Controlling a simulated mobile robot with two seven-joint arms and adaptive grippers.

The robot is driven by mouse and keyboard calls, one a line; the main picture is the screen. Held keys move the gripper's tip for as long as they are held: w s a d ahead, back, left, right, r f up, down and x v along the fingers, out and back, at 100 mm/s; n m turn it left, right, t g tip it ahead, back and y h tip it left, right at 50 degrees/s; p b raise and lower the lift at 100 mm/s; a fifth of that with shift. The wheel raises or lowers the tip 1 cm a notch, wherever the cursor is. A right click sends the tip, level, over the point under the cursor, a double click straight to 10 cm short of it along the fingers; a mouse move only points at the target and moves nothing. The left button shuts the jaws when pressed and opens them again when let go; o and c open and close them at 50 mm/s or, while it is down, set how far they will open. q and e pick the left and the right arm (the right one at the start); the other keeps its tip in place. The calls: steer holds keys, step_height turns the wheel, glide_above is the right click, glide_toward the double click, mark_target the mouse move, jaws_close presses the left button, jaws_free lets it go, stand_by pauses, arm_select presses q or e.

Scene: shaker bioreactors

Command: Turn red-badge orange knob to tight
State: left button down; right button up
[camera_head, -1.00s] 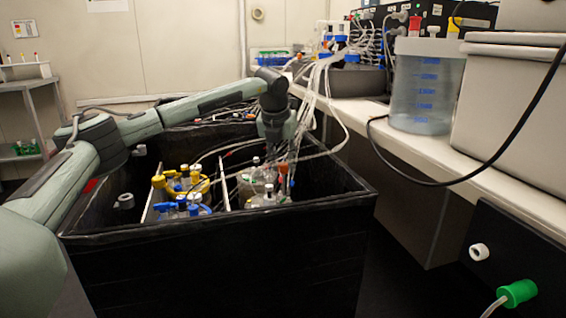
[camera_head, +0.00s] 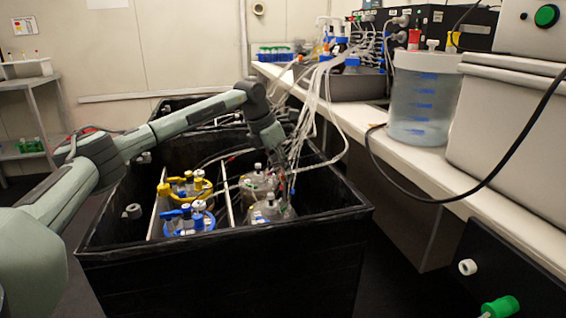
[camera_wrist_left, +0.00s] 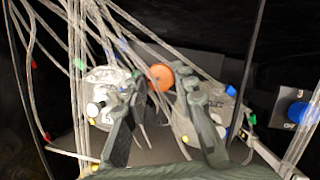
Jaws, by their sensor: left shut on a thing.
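The orange knob (camera_wrist_left: 160,77) is a round disc among clear tubes in the left wrist view. My left gripper (camera_wrist_left: 161,80) has one finger on each side of it and is shut on it. In the head view my left gripper (camera_head: 287,176) reaches down into the black shaker box (camera_head: 225,270), over the glass vessels on its right side. The knob is hidden or too small to make out there. I cannot make out a red badge clearly. My right gripper is not in view.
Vessels with yellow (camera_head: 200,188) and blue (camera_head: 188,222) tops stand left of a white divider in the box. Clear tubes (camera_head: 312,95) hang from the bench into the box around my gripper. A blue knob (camera_wrist_left: 298,112) is at the right of the wrist view.

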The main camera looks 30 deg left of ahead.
arm_select(q)
steer(key=m+h+p, duration=0.1)
steer(key=m, duration=0.2)
steer(key=m+g+h+p, duration=0.1)
steer(key=m+p, duration=0.1)
steer(key=m, duration=0.1)
steer(key=shift+w+a+r, duration=0.1)
steer(key=shift+w, duration=0.05)
steer(key=shift+m+g, duration=0.4)
steer(key=shift+m, duration=0.6)
steer(key=shift+m+g+h, duration=0.4)
steer(key=shift+m, duration=0.6)
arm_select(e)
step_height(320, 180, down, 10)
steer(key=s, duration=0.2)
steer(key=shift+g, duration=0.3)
arm_select(q)
steer(key=shift+a, duration=0.1)
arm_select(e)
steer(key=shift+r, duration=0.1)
arm_select(q)
steer(key=c, duration=1.2)
jaws_free()
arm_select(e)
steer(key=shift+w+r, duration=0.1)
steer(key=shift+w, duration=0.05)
arm_select(q)
steer(key=v, duration=1.2)
steer(key=shift+w, duration=0.1)
